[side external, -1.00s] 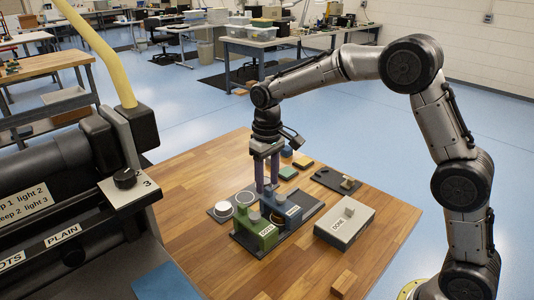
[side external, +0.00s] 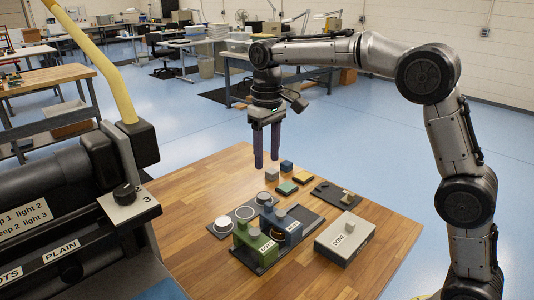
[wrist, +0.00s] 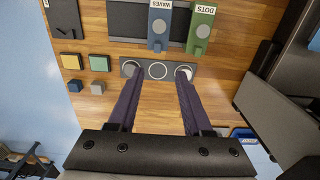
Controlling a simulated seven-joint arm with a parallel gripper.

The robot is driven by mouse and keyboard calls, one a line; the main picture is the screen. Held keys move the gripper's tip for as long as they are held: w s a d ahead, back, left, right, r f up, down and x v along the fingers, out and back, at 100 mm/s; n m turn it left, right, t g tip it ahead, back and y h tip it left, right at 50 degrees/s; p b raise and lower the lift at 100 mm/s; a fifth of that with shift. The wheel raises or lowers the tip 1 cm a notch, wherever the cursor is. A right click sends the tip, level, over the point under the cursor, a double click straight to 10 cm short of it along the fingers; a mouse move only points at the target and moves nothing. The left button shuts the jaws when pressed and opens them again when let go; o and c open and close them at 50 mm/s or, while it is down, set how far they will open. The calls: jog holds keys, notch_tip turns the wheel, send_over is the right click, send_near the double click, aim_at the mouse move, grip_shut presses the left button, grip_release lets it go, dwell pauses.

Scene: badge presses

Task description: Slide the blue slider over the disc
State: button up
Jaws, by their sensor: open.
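The blue slider (side external: 287,231), labelled WAVES in the wrist view (wrist: 159,25), stands on a dark base beside the green slider (side external: 254,246), labelled DOTS. A dark strip has three round places. A white disc (side external: 222,224) is at its green-slider end. The middle place (side external: 245,212) looks like an empty ring. A greyish round (side external: 263,198) is at the far end. I cannot tell whether a disc lies under the blue slider. My gripper (side external: 267,167) is open and empty, well above the table; in the wrist view its fingers (wrist: 158,76) straddle the strip's middle.
A grey DONE box (side external: 344,237) with a knob stands right of the sliders. Behind them lie green (side external: 287,188), yellow (side external: 302,177), blue (side external: 286,166) and grey (side external: 272,173) blocks and a dark board (side external: 326,190). A large dark machine (side external: 60,190) fills the left.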

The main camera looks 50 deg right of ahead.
notch_tip(320, 180, up, 7)
dwell(0.9)
jog(key=shift+r, duration=0.1)
jog(key=s+d+r+t, duration=0.1)
jog(key=s+r, duration=0.2)
jog(key=s, duration=0.5)
jog(key=s+d+r+t, duration=0.15)
jog(key=s+r, duration=0.25)
jog(key=s, duration=0.5)
jog(key=s+f+t, duration=0.3)
jog(key=s+f, duration=0.9)
jog(key=f, duration=0.5)
jog(key=shift+s+d, duration=0.2)
jog(key=shift+d, duration=0.05)
